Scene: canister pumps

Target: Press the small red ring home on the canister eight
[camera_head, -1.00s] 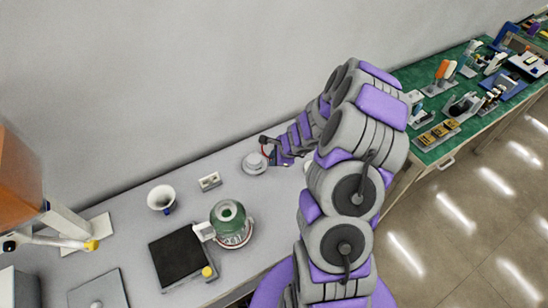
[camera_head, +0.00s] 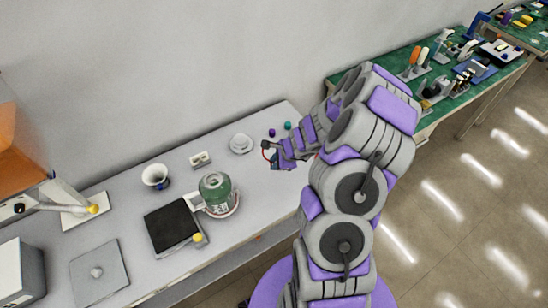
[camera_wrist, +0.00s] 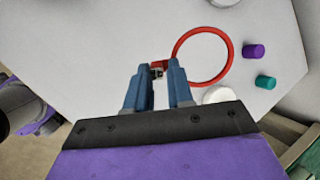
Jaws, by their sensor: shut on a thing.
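My gripper (camera_wrist: 158,82) is shut on a small tab at the side of the red ring (camera_wrist: 231,52) in the wrist view. The ring sticks out to the right of the blue fingers, over the pale table. In the head view my gripper (camera_head: 272,154) is over the right part of the table, and the ring there is barely visible. A green canister (camera_head: 214,188) stands upright on the table, left of my gripper and apart from it. A pale ring-like base (camera_head: 235,208) shows around its foot. Its number cannot be read.
A white round dish (camera_head: 240,145), purple cap (camera_head: 271,132) and teal cap (camera_head: 287,126) lie near my gripper. A black-topped device (camera_head: 172,226) adjoins the canister. A white cup (camera_head: 155,176) and small white box (camera_head: 200,159) stand behind. A green bench (camera_head: 455,105) is right.

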